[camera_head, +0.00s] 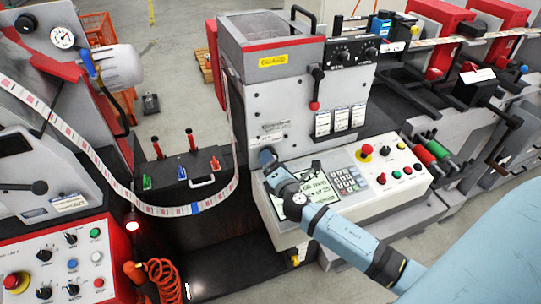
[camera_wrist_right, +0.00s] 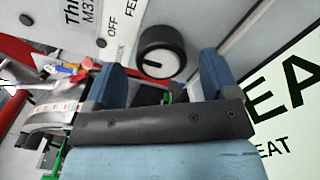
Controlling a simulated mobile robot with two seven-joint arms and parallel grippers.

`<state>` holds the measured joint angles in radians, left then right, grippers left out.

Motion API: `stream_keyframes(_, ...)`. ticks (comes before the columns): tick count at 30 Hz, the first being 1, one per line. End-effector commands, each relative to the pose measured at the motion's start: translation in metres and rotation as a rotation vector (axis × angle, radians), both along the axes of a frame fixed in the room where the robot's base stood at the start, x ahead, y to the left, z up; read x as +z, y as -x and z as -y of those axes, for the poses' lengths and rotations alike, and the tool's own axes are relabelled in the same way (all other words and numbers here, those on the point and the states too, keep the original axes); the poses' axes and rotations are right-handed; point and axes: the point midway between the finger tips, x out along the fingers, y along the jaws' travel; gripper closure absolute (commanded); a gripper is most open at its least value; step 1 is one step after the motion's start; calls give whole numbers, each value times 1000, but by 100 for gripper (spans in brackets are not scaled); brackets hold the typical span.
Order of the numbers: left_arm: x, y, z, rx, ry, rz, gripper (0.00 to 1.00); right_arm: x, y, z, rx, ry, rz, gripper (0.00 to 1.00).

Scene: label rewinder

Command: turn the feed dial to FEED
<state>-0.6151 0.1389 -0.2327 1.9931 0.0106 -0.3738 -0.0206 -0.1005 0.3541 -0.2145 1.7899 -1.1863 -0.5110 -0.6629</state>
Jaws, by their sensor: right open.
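The feed dial (camera_wrist_right: 160,52) is a round black knob with a white face and a short black pointer bar. In the right wrist view it shows beyond and between the two blue fingertips of my right gripper (camera_wrist_right: 160,62). The fingers are spread apart with nothing held, and I see no contact with the dial. Printed words OFF (camera_wrist_right: 110,32) and a cut-off FEE... stand left of the dial; which one the pointer marks I cannot tell. In the head view my right gripper (camera_head: 266,156) is at the machine's front above the control panel, and the dial is hidden. My left gripper is not in view.
A sloped control panel (camera_head: 383,167) with a screen, keypad and red button lies under my right forearm. A label web (camera_head: 105,166) loops left of the machine. A black box with coloured clips (camera_head: 178,172) stands left of my gripper. Another control panel (camera_head: 60,262) is at lower left.

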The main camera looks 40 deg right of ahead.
Motion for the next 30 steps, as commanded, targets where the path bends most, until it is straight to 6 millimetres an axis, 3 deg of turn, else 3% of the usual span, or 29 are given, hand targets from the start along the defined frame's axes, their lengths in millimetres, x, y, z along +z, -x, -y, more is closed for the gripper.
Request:
stream_keyframes(6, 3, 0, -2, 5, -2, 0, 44, 0, -22, 5, 0, 0, 0, 20)
stream_keyframes(16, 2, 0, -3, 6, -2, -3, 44, 0, -25, 6, 1, -1, 0, 20)
stream_keyframes(23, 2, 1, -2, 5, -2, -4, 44, 0, -25, 6, 1, -1, 0, 70)
stream_keyframes(30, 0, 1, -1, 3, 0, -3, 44, -2, -25, 6, 0, -16, 2, 69)
